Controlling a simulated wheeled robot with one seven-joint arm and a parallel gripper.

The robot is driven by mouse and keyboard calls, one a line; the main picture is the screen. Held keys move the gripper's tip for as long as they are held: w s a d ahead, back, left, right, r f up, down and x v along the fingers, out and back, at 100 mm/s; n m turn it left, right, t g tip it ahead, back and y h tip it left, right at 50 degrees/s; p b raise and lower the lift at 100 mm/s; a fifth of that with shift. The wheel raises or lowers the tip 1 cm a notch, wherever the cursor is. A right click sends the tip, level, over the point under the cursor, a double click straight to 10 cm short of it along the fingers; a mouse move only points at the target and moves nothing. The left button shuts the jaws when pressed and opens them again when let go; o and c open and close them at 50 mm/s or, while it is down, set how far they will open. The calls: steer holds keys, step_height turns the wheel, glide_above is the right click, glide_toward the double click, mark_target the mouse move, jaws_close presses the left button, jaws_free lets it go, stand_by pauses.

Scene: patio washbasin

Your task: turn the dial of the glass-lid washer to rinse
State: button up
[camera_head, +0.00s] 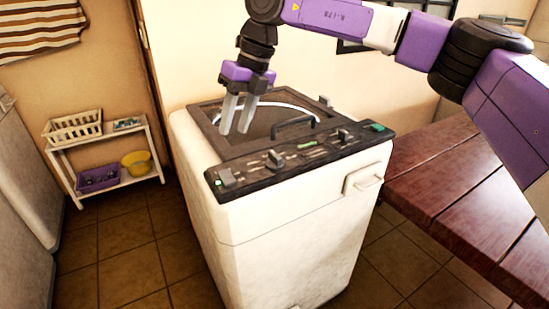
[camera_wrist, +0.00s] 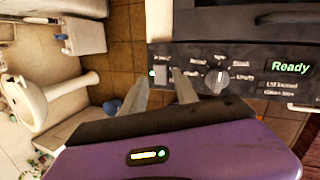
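The glass-lid washer (camera_head: 290,225) is a white top-loader with a dark lid and a black sloped control panel along its front edge. A round grey dial (camera_wrist: 216,78) is on the panel in the wrist view, with small labels around it too blurred to read surely. It appears as a small grey knob (camera_head: 275,159) in the head view. My gripper (camera_head: 234,130) points down over the left part of the lid, behind the panel in the head view. Its fingers are apart and empty. In the wrist view my gripper (camera_wrist: 160,84) is left of the dial and apart from it.
A grey switch (camera_wrist: 160,75) is left of the dial, and a display (camera_wrist: 290,67) reading "Ready" is right of it. A lid handle (camera_head: 293,126) stands behind the panel. A wooden table (camera_head: 450,190) is at the right, and a white shelf (camera_head: 105,160) at the left.

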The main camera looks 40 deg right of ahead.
mark_target(276, 155)
steer(key=s+d+h, duration=0.1)
steer(key=d, duration=0.1)
steer(key=s+d+f+m+g+h, duration=0.1)
steer(key=d, duration=0.2)
steer(key=s+d, duration=0.2)
steer(key=d, duration=0.1)
steer(key=shift+f+m+g+h, duration=0.15)
steer(key=shift+m+g+h, duration=0.25)
steer(key=shift+s, duration=0.35)
steer(key=shift+f, duration=3.95)
jaws_close()
